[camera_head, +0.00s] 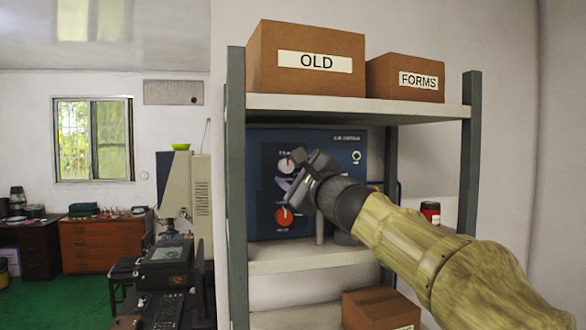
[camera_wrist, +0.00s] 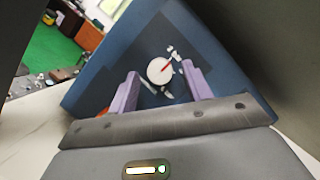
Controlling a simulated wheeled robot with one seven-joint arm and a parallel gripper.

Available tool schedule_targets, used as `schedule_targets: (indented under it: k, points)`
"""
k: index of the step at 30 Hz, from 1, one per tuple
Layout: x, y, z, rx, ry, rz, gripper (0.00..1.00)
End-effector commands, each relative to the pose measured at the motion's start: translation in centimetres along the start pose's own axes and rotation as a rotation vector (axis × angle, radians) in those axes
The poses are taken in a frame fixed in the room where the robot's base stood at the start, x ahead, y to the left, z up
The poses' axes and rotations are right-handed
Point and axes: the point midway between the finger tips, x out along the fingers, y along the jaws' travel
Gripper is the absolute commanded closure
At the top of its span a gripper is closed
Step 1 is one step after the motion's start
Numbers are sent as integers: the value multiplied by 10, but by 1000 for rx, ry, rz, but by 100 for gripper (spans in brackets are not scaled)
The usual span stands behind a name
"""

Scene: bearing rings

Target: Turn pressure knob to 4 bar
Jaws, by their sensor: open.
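A blue panel (camera_head: 342,155) stands on the middle shelf. On its dark face is a round white knob or dial (camera_head: 286,166) with small white marks around it, too small to read. In the wrist view this white round (camera_wrist: 159,71) has a red pointer line aimed up and right. A red-orange knob (camera_head: 284,217) with a pale pointer sits below it. My gripper (camera_head: 287,181) is in front of the panel. In the wrist view its purple fingers (camera_wrist: 160,73) are apart, one to each side of the white round, with visible gaps. Contact does not show.
The shelf rack's left post (camera_head: 236,190) and upper board (camera_head: 350,108) frame the panel. Boxes marked OLD (camera_head: 306,75) and FORMS (camera_head: 405,90) stand on top. A red-and-black can (camera_head: 430,212) is at right. A brown box (camera_head: 380,309) sits below.

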Motion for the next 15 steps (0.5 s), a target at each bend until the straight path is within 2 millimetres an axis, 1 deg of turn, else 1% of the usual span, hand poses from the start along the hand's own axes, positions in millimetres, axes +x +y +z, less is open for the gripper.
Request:
schedule_targets:
  k: [1,2,3,5,6,8,9,15]
  points:
    - [0,0,0,0,0,0,51]
    - [0,0,0,0,0,0,54]
    - [0,0,0,0,0,0,62]
    - [0,0,0,0,0,0,74]
    - [0,0,0,0,0,0,82]
    - [0,0,0,0,0,0,94]
    - [0,0,0,0,0,0,95]
    - [0,1,-1,8,0,-2,95]
